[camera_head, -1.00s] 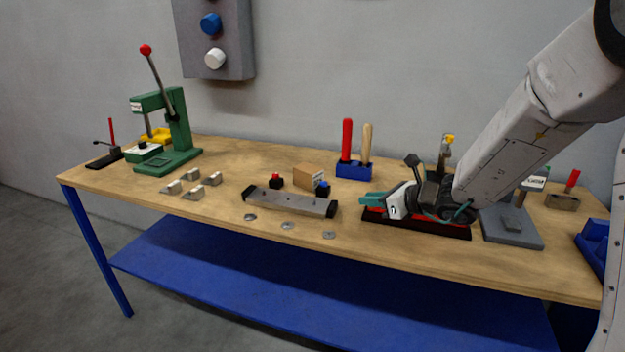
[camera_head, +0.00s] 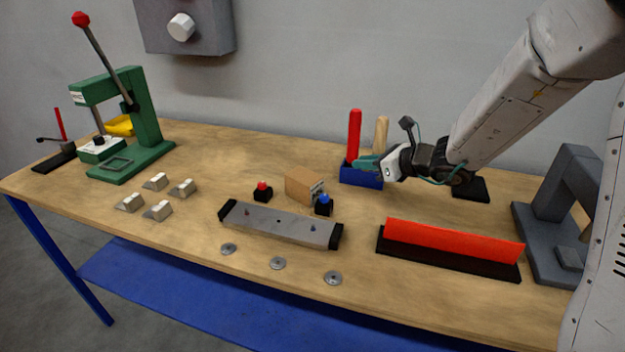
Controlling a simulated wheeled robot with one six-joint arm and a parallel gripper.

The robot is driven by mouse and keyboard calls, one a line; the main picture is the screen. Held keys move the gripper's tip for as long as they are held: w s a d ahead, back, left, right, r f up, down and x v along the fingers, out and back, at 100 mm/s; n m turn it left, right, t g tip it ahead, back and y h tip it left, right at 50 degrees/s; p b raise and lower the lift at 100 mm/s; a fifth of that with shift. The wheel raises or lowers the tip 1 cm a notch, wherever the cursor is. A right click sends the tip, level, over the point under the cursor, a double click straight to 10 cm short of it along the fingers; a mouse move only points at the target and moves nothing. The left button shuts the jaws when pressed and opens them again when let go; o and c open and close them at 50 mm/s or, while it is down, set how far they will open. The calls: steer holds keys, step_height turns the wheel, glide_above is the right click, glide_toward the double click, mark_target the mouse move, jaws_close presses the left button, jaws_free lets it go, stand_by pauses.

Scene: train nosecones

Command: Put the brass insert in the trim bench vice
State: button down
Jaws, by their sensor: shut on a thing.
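My gripper (camera_head: 360,163), with teal fingers, points left in front of the blue tool holder, above the back of the bench. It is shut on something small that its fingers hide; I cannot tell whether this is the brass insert. No brass insert shows plainly elsewhere. I cannot tell for sure which fixture is the trim bench vice. A small black fixture with a red upright (camera_head: 61,125) stands at the far left. A black base (camera_head: 470,189) shows under my forearm, which hides what stands on it.
A long red plate on a black base (camera_head: 450,262) lies in front of my gripper. A blue holder (camera_head: 362,180) has two handles. A grey bar fixture (camera_head: 280,226), cardboard box (camera_head: 302,183), green press (camera_head: 150,110) and grey press (camera_head: 550,215) stand around. Bare wood lies centre left.

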glide_above(361, 201)
step_height(361, 201, down, 6)
steer(key=shift+w+r, duration=0.1)
steer(key=shift+w, duration=0.05)
steer(key=shift+f, duration=2.05)
steer(key=shift+f, duration=0.15)
steer(key=c, duration=1.3)
jaws_free()
steer(key=shift+c, duration=0.2)
